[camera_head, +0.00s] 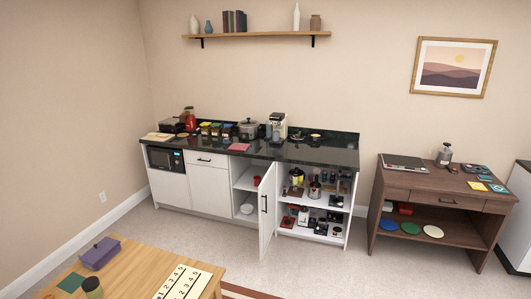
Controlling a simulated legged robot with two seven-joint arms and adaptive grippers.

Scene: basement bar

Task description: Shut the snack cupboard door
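The snack cupboard (311,208) is the right-hand part of the low white cabinet under a dark countertop. Its white door (267,212) stands wide open, swung out toward me on the left side of the opening, with a dark vertical handle (264,204). Inside, shelves hold jars, small appliances and other items. An open shelf section (244,188) with a red cup and white dishes lies left of the door, partly hidden by it. Neither of my grippers shows in the head view.
A wooden table (138,264) with a purple box (100,253) and a white number board (184,282) stands at the front left. A dark wooden desk (443,208) stands to the right. Carpeted floor (320,267) is clear before the cupboard.

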